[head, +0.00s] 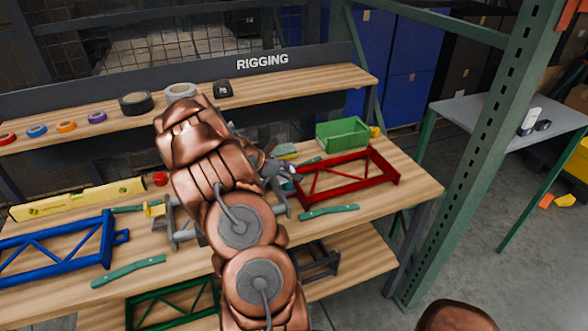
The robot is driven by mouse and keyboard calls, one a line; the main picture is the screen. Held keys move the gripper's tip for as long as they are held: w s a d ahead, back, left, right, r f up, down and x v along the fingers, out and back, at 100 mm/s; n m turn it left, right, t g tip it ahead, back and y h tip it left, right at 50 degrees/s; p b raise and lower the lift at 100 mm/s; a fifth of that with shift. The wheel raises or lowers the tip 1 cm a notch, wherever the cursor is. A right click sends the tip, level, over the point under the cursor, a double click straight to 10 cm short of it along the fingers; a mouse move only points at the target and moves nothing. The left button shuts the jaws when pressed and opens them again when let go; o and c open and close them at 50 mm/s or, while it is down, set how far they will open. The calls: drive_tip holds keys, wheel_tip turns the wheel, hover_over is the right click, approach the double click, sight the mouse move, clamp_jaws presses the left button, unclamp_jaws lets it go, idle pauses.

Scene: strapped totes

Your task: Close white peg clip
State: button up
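My copper arm reaches over the middle of the wooden workbench (410,195). My gripper (282,172), grey, is near the left end of the red frame (350,178). My arm covers part of it, and I cannot tell whether its fingers are open or shut. I cannot make out a white peg clip on the bench; the area under and behind my arm is hidden. A grey frame (180,236), partly hidden by my arm, has a small yellow piece (153,209) beside its left end. Teal strips (328,212) lie near the red frame.
A blue frame (60,250) and a yellow level (80,198) lie at left. A green bin (342,134) stands behind the red frame. Tape rolls (136,103) line the upper shelf. A green post (470,150) rises right of the bench. A side table (490,113) holds a white item (530,121).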

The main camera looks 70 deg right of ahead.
drive_tip(key=shift+r, duration=0.1)
drive_tip(key=shift+w+a+r, duration=0.15)
drive_tip(key=shift+w, duration=0.05)
drive_tip(key=v, duration=1.1)
drive_tip(key=shift+w+a, duration=0.1)
idle(0.3)
drive_tip(key=a+r+m+t+y, duration=0.2)
drive_tip(key=a+r+m, duration=0.25)
drive_tip(key=a, duration=1.15)
drive_tip(key=s+a+m+t+y, duration=0.1)
drive_tip(key=s+a, duration=0.3)
drive_tip(key=a, duration=0.7)
drive_tip(key=s+a+m+t+y, duration=0.1)
drive_tip(key=s+a, duration=0.3)
drive_tip(key=a, duration=0.7)
drive_tip(key=s+a+m+t+y, duration=0.2)
drive_tip(key=s+a+y, duration=0.1)
drive_tip(key=a, duration=0.9)
drive_tip(key=shift+s+r, duration=0.4)
drive_tip(key=shift+r, duration=0.05)
